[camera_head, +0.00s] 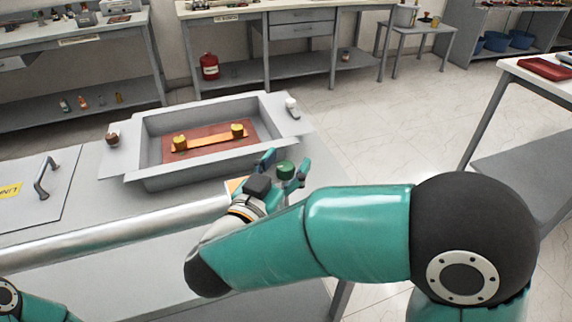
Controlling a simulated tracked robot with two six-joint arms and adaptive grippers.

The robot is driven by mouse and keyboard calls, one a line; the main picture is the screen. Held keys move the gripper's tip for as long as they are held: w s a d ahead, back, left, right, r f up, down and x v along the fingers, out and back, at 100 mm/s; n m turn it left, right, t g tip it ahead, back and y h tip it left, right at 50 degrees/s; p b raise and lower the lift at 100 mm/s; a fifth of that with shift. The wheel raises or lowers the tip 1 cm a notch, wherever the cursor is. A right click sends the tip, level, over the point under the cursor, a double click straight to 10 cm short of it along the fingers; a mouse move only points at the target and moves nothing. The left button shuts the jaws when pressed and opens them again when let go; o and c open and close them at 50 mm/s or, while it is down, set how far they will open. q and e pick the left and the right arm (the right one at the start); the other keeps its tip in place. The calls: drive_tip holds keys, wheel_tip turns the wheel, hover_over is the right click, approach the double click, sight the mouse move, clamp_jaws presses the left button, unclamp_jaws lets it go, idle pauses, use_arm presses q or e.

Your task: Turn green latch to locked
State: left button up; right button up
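The green latch (286,169) is a small dark green knob near the front right corner of the grey tray-like housing (190,180). My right gripper (285,166) reaches it from the front, with one teal finger on each side of the knob. The fingers are spread, and a small gap seems to show beside the knob; I cannot tell whether either finger touches it. The latch's base is hidden behind the gripper. My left gripper is out of view; only a piece of my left arm shows at the bottom left corner.
The housing holds an orange bar (208,139) with two yellow knobs. A brown knob (113,139) and a white knob (292,107) sit on its rim. A panel with a handle (43,178) lies left. A table (540,85) stands right; the floor between is clear.

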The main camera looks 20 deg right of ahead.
sight(280, 172)
drive_tip(key=v, duration=0.6)
drive_tip(key=shift+s+a+f, duration=0.1)
drive_tip(key=shift+a, duration=0.1)
drive_tip(key=shift+s+a, duration=0.35)
drive_tip(key=shift+s, duration=0.1)
